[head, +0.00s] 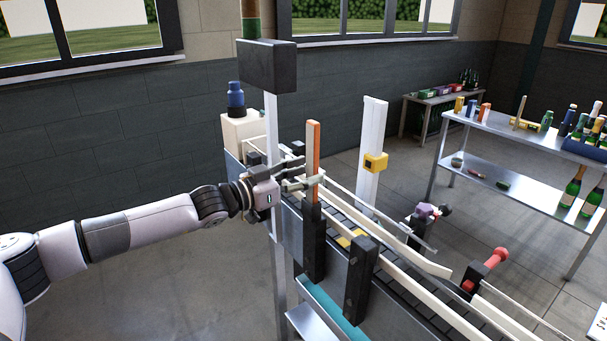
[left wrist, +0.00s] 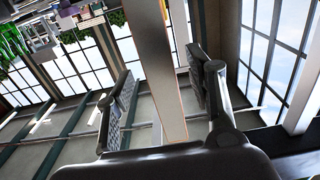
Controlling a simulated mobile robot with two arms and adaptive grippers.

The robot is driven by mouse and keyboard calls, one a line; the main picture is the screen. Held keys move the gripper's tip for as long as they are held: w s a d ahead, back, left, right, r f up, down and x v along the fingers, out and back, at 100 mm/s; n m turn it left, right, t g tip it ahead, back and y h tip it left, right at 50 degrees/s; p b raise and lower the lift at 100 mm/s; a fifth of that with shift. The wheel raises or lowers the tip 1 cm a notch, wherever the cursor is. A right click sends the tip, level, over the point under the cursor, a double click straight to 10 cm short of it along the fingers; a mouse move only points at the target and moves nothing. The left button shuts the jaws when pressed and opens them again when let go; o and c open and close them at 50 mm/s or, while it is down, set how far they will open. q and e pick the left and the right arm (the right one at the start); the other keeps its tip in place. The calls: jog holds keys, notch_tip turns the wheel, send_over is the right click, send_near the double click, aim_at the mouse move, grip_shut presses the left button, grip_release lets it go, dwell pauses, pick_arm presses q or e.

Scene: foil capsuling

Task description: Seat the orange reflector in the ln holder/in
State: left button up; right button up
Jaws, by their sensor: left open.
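The orange reflector (head: 314,150) is a tall, thin upright bar with an orange face and a pale side. Its lower end meets the top of a black holder (head: 313,245) on the conveyor's near side; how deep it sits I cannot tell. My left gripper (head: 302,174) is open at the bar's lower half, reaching in from the left. In the left wrist view, the reflector (left wrist: 157,75) runs between the two spread fingers of the left gripper (left wrist: 160,75), with gaps visible on both sides. My right gripper is not in view.
A second black holder (head: 361,280) stands nearer along the conveyor (head: 345,225). A white post (head: 372,150) with a yellow block (head: 375,162) stands beyond. Purple (head: 424,211) and red (head: 494,257) parts sit along the far side. A shelf table (head: 530,135) with bottles is at right.

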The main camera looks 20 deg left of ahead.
pick_arm(q)
jog(key=v, duration=1.2)
dwell(0.4)
